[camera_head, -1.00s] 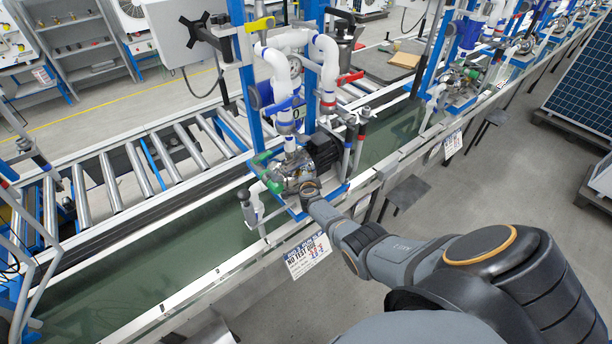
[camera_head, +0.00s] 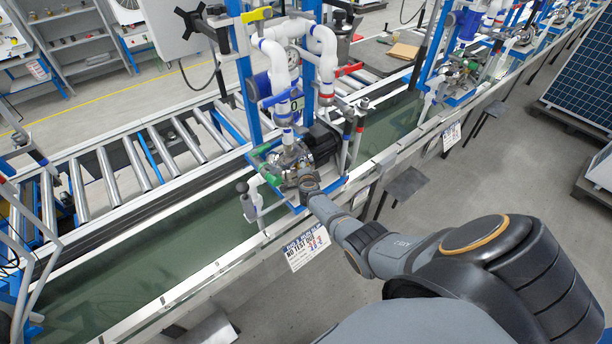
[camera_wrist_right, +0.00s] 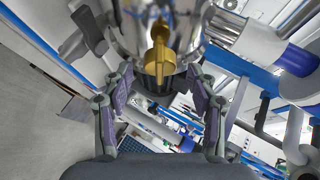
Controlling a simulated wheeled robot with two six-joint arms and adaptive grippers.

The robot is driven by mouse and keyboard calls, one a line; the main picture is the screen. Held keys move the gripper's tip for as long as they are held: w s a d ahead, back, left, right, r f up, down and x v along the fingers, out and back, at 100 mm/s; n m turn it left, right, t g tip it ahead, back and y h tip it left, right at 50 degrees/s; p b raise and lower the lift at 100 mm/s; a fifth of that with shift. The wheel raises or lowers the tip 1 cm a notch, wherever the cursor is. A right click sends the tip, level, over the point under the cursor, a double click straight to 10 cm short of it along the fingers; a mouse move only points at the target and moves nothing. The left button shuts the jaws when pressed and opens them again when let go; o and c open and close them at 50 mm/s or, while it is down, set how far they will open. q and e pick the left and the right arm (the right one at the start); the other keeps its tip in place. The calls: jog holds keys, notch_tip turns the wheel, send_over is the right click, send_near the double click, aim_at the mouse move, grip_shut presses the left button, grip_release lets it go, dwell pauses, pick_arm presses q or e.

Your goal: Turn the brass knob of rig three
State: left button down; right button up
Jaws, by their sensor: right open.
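In the right wrist view a brass knob (camera_wrist_right: 160,50) sits on a shiny round metal pump body (camera_wrist_right: 185,28). My right gripper (camera_wrist_right: 160,92) is open, its two fingers apart below and to either side of the knob. I cannot tell whether either finger touches the metal. In the head view my right arm reaches from the lower right to the pump unit (camera_head: 290,162) of the near rig; its wrist hides the gripper and the knob there. My left gripper is not in view.
A placard (camera_head: 306,248) hangs on the front rail below the rig. White pipes (camera_head: 325,60) and blue posts rise above the pump. A roller conveyor (camera_head: 130,160) runs behind. A black motor (camera_head: 322,142) is beside the pump.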

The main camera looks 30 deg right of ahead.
jog(key=v, duration=1.1)
jog(key=shift+s, duration=0.2)
jog(key=s+a+f+n+g+y+b, duration=0.1)
jog(key=s+a+f+n+y+b, duration=0.15)
jog(key=s+f+n, duration=0.6)
jog(key=s+a+f+n+y+b, duration=0.15)
jog(key=s+f+b, duration=0.25)
jog(key=f, duration=1)
jog(key=s+a+f+n+g+y+b, duration=0.1)
jog(key=s+a+f+n+b, duration=0.4)
jog(key=f, duration=0.6)
jog(key=s+f+n+g, duration=0.2)
jog(key=s+f, duration=0.3)
jog(key=s, duration=0.4)
jog(key=s+f+n+g+b, duration=0.1)
jog(key=s+f, duration=0.4)
jog(key=s, duration=0.5)
jog(key=s+f+n+g, duration=0.3)
jog(key=s+f+g, duration=0.1)
jog(key=s, duration=0.6)
jog(key=shift+s+d+f+g+y+b, duration=0.3)
jog(key=shift+d+f+g, duration=0.1)
jog(key=shift+f, duration=0.35)
jog(key=shift+w, duration=0.1)
